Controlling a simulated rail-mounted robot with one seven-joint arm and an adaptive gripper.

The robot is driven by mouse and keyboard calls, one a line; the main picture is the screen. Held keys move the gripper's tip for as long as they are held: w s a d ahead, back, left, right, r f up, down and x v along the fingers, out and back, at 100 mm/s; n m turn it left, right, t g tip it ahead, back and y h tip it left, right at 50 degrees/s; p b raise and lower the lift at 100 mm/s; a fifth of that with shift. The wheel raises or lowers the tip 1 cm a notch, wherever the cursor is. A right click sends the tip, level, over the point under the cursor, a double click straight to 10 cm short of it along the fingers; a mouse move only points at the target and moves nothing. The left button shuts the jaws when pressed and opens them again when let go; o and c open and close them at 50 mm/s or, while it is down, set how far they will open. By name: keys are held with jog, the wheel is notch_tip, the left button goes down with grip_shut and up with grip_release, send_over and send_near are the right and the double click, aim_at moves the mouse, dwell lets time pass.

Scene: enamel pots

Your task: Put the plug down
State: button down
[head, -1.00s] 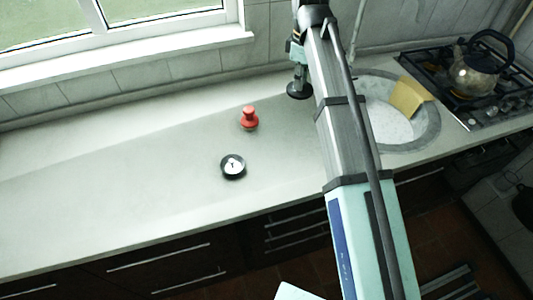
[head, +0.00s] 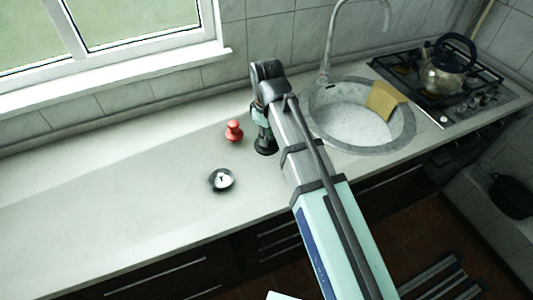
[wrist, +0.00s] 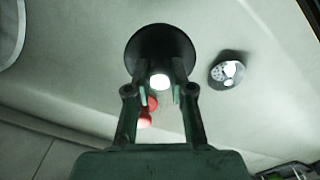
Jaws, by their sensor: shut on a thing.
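My gripper (head: 262,122) is shut on the plug (head: 265,146), a black round disc, over the worktop just left of the sink. In the wrist view the plug (wrist: 150,45) shows beyond the fingertips, with a bright white spot near its middle between the fingers. The plug is upright and at or very close to the worktop; I cannot tell whether it touches.
A red knobbed object (head: 233,131) stands just left of my gripper. A black round piece with a pale, holed centre (head: 221,180) lies nearer the front edge. The sink (head: 405,130) with a yellow cloth (head: 384,100) is to the right. The left worktop (head: 100,200) is clear.

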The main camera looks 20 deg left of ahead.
jog(key=shift+f+p, duration=0.8)
jog(key=shift+f, duration=3.8)
jog(key=shift+f, duration=0.2)
jog(key=c, duration=1)
grip_release()
jog(key=shift+r, duration=0.1)
notch_tip(320, 180, up, 12)
jog(key=shift+r+b, duration=0.1)
jog(key=shift+b, duration=1.05)
